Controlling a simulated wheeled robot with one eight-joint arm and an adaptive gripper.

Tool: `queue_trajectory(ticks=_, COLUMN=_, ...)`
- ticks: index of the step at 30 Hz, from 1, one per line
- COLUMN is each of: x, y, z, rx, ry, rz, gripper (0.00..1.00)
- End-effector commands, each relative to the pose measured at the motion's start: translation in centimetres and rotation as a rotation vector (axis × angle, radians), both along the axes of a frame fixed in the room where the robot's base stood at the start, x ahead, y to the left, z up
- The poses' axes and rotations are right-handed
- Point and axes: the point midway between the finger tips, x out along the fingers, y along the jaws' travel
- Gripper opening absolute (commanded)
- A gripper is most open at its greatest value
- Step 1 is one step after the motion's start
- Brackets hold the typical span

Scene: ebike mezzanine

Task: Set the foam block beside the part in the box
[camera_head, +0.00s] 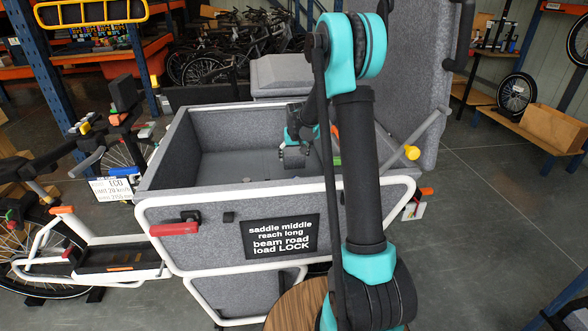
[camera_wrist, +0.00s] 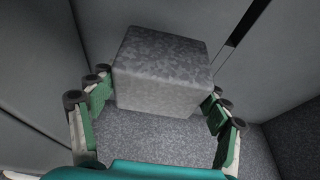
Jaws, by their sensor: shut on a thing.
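The foam block (camera_wrist: 165,75) is a speckled grey cube in the wrist view. My gripper (camera_wrist: 160,88) has its green-sided fingers on the block's left and right sides, shut on it. The box is the grey felt-lined cargo box of a bike, with a pale rim (camera_head: 155,165). In the head view my gripper (camera_head: 296,150) is inside the box, toward its right half, and the block cannot be made out clearly there. A small green thing (camera_head: 337,161) shows behind my arm in the box; I cannot tell whether it is the part.
A red-handled latch (camera_head: 175,228) and a black label (camera_head: 283,237) are on the box's front wall. A grey panel (camera_head: 405,80) stands up at the box's right. The left part of the box floor (camera_head: 225,170) looks mostly clear. Parked bikes (camera_head: 240,50) stand behind.

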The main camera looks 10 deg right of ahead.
Motion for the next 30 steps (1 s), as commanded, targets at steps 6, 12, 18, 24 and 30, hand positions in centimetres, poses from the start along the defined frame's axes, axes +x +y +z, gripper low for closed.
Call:
queue_trajectory(ticks=6, x=0.0, y=0.0, z=-2.3, rx=0.0, ry=0.0, rz=0.0, gripper=0.49)
queue_trajectory(ticks=12, x=0.0, y=0.0, z=-4.0, rx=0.0, ry=0.0, rz=0.0, gripper=0.49)
queue_trajectory(ticks=18, x=0.0, y=0.0, z=-6.2, rx=0.0, ry=0.0, rz=0.0, gripper=0.49)
queue_trajectory(ticks=24, x=0.0, y=0.0, z=-6.2, rx=0.0, ry=0.0, rz=0.0, gripper=0.49)
queue_trajectory(ticks=30, x=0.0, y=0.0, z=-6.4, rx=0.0, ry=0.0, rz=0.0, gripper=0.85)
